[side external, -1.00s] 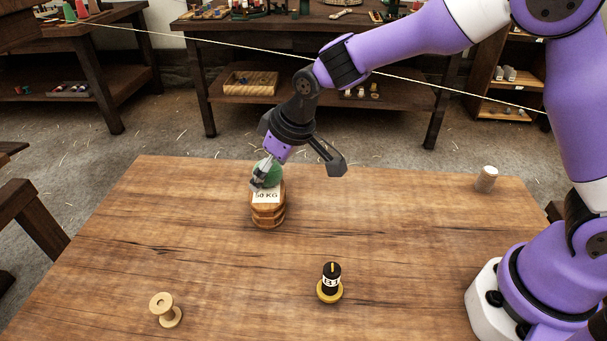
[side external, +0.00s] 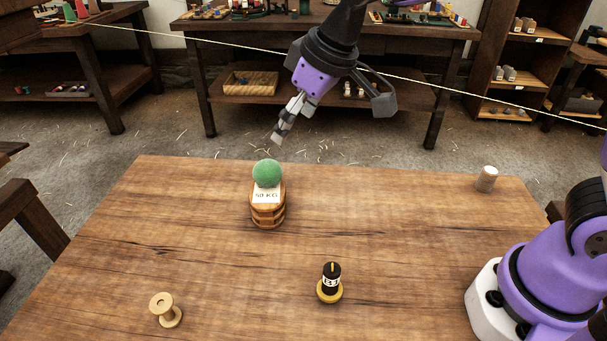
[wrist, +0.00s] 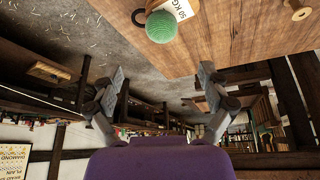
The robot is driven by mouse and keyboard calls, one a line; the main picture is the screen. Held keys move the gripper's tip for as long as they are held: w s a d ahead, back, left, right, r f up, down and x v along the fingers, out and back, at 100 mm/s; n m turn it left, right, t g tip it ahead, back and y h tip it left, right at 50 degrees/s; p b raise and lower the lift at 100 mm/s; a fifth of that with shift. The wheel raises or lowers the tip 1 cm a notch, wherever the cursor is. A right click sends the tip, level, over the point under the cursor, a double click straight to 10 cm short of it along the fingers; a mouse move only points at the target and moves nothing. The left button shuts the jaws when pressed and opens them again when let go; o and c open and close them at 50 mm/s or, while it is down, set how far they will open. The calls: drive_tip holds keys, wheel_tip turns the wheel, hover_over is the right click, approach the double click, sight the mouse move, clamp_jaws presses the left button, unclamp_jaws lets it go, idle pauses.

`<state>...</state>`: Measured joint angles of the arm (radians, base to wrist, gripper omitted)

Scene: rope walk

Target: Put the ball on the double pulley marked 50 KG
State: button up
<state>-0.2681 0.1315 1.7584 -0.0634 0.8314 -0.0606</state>
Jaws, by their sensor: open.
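The green ball (side external: 267,173) rests on top of the wooden double pulley (side external: 268,214), whose white label reads 50 KG. The ball also shows in the wrist view (wrist: 161,27), beside the label (wrist: 181,8). My gripper (side external: 277,138) is open and empty, above the ball and a little to its right, clear of it. In the wrist view its two fingers (wrist: 158,88) stand wide apart with nothing between them.
A wooden spool (side external: 166,310) stands at the front left of the table. A black and yellow piece (side external: 330,284) stands front centre, and a pale cylinder (side external: 486,179) at the back right. A taut cord (side external: 190,37) crosses behind the table. Much of the tabletop is bare.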

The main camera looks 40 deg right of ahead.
drive_tip(key=s+d+m+h, duration=0.1)
drive_tip(key=s+d+m, duration=0.1)
drive_tip(key=s+d, duration=0.3)
drive_tip(key=s+d+m+t, duration=0.1)
drive_tip(key=s+d+m, duration=0.1)
drive_tip(key=s+d, duration=0.4)
drive_tip(key=s, duration=0.5)
drive_tip(key=shift+h, duration=0.4)
